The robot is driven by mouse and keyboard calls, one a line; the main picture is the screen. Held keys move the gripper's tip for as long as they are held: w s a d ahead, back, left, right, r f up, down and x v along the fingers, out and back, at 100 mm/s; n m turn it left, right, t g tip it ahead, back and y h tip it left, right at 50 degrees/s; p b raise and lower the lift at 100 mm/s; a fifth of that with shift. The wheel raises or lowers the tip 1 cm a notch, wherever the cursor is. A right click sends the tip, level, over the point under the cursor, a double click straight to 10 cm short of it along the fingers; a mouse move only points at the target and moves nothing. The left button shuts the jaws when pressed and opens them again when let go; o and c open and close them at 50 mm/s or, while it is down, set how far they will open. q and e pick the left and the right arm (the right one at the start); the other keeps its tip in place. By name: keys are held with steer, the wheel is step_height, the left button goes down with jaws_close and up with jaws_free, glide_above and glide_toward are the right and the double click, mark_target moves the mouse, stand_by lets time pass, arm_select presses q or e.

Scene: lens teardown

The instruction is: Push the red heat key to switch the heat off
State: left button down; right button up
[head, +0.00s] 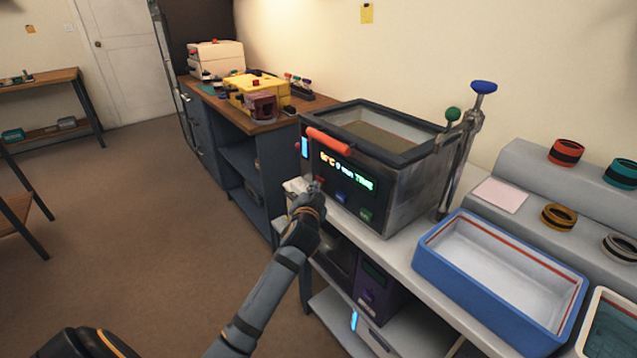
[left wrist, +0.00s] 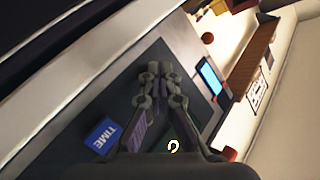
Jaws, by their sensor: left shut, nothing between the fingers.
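The heated bath (head: 408,187) is a grey metal tank with a dark rim, an orange-red handle and a lit display (head: 346,170) on its front panel. A small bit of red, seemingly the red heat key (head: 320,181), shows just above my left gripper (head: 314,192); the gripper hides most of that spot. My left gripper is shut and empty, with its tips at the panel; I cannot tell whether they touch the key. In the left wrist view the shut fingers (left wrist: 160,72) point at the dark panel, and the red key cannot be made out. My right gripper is out of view.
A blue key (head: 341,197) and a green key (head: 366,215) sit right of my left gripper; the blue TIME key (left wrist: 103,135) shows in the left wrist view. A blue-rimmed tray (head: 437,262) stands right of the bath. A wooden-topped bench (head: 225,102) stands behind left.

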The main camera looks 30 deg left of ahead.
arm_select(q)
steer(key=s+a+p, duration=0.2)
steer(key=s, duration=0.3)
steer(key=shift+s+a, duration=0.15)
steer(key=shift+s, duration=0.15)
steer(key=shift+f, duration=0.1)
